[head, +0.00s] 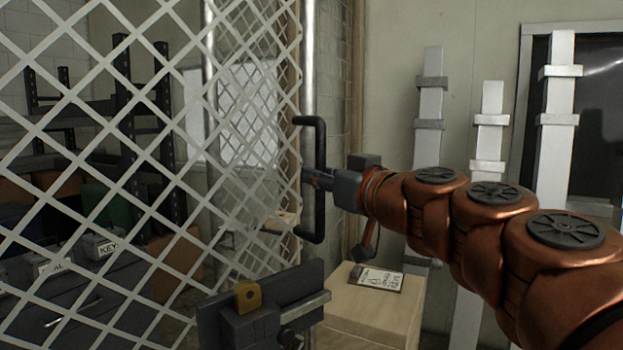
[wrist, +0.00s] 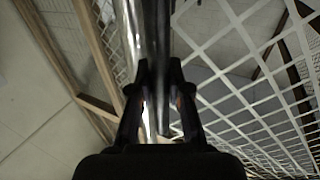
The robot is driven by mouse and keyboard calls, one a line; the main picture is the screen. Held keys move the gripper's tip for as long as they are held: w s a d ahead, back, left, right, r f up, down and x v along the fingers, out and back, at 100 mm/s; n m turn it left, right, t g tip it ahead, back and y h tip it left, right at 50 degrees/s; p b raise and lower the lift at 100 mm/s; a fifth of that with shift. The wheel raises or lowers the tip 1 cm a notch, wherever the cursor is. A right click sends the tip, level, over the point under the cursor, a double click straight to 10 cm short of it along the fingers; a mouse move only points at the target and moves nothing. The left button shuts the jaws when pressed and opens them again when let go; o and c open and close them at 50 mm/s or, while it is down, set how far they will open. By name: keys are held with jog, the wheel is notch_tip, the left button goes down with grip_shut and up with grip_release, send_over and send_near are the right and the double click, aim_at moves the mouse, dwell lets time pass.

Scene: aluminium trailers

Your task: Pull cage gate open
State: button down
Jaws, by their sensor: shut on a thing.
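The cage gate (head: 150,85) is a pale diamond mesh with a shiny metal edge post (head: 309,60); it fills the left of the head view. Its mesh also shows at the right of the wrist view (wrist: 250,60). A black D-shaped handle (head: 320,140) stands upright on the post. My gripper (head: 318,181) reaches in from the right and is shut on the handle's upright bar. In the wrist view my gripper (wrist: 160,75) has its two fingers around the dark bar. Below is a dark latch (head: 290,285) with a brass-coloured piece (head: 247,297).
Behind the mesh are dark shelving (head: 125,120) and a dark case (head: 90,290) with small labelled boxes. A wooden box (head: 375,310) with a labelled card stands below my arm. Pale upright beams (head: 488,130) lean at the wall on the right.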

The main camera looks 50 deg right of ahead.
aim_at(325, 121)
jog(key=shift+f, duration=0.7)
jog(key=c, duration=1.4)
grip_release()
jog(key=shift+w+d, duration=0.15)
jog(key=o, duration=0.3)
jog(key=shift+r, duration=0.1)
jog(key=shift+r, duration=0.1)
jog(key=shift+r, duration=4.9)
jog(key=shift+c, duration=0.4)
